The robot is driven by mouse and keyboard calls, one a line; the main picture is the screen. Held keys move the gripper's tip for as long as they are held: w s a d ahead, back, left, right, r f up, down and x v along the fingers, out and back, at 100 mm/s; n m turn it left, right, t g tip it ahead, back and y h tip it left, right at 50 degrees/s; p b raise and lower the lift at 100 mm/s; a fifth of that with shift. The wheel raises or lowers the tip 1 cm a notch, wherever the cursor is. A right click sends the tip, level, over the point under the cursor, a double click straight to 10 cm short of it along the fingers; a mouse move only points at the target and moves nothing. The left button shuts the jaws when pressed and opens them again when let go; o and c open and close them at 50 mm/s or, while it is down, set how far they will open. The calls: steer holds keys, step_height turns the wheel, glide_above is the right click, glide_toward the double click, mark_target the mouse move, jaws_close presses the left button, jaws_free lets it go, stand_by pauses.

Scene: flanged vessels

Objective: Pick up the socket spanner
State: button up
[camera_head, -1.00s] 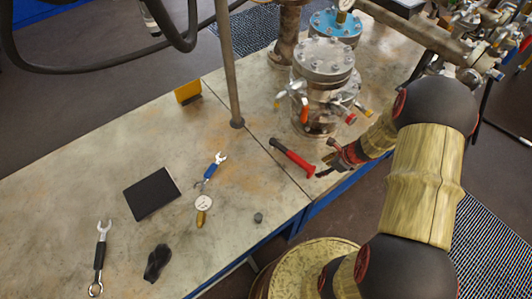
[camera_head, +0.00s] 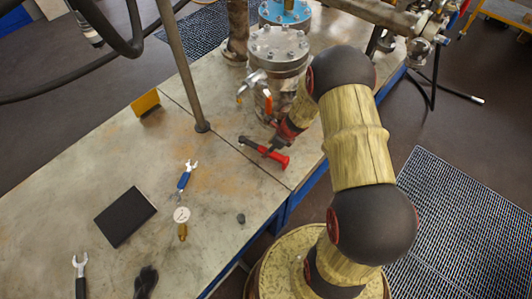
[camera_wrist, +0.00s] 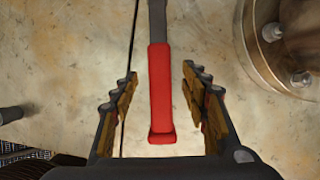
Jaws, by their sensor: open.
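The socket spanner appears to be the tool with a red handle and dark shaft (camera_head: 277,159), lying on the metal bench near its front edge. In the wrist view its red handle (camera_wrist: 160,95) points toward me, and its grey shaft runs out at the top, so its head is hidden there. My gripper (camera_wrist: 160,73) is open, with one finger on each side of the handle and a gap to both. In the head view my gripper (camera_head: 270,148) is at the tool, covering part of it. I cannot tell its exact height above the bench.
A flanged vessel (camera_head: 278,52) stands just behind my gripper; its flange (camera_wrist: 285,50) is close on the right in the wrist view. An upright pole (camera_head: 183,70) stands left. A blue-handled spanner (camera_head: 184,178), gauge (camera_head: 182,218) and black pad (camera_head: 125,216) lie left.

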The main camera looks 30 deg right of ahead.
steer(key=b+x, duration=0.2)
steer(key=x, duration=0.3)
steer(key=c, duration=1.1)
jaws_close()
